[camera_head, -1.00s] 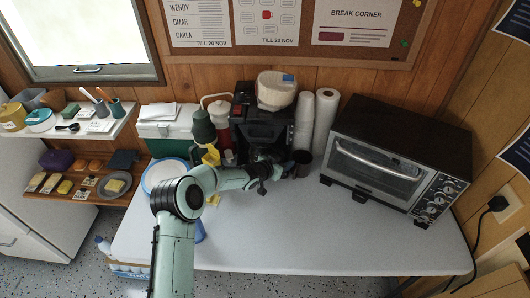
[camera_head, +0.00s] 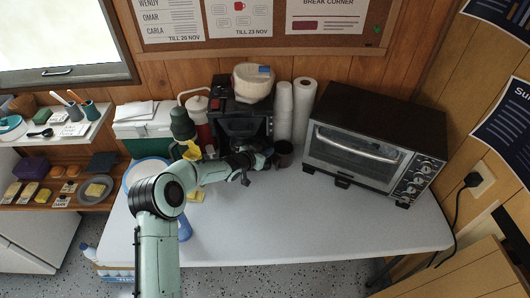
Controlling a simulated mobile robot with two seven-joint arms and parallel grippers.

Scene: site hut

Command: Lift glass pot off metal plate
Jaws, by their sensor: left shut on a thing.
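The black coffee machine (camera_head: 236,122) stands at the back of the counter. The glass pot (camera_head: 243,143) seems to be the dark shape low in its front; its outline is hard to make out against the machine and behind my gripper. The metal plate under it is hidden. My left gripper (camera_head: 264,157) is at the machine's front and is shut, apparently on the pot's handle; the fingertips are small and dark. I cannot tell any gap between pot and plate. My right gripper is not in view.
A dark mug (camera_head: 284,153) stands close right of my left gripper. Paper rolls (camera_head: 303,111) and cups (camera_head: 284,110) stand behind it. A toaster oven (camera_head: 368,148) fills the right. A red and white flask (camera_head: 198,122) is left of the machine. The counter's front (camera_head: 300,225) is clear.

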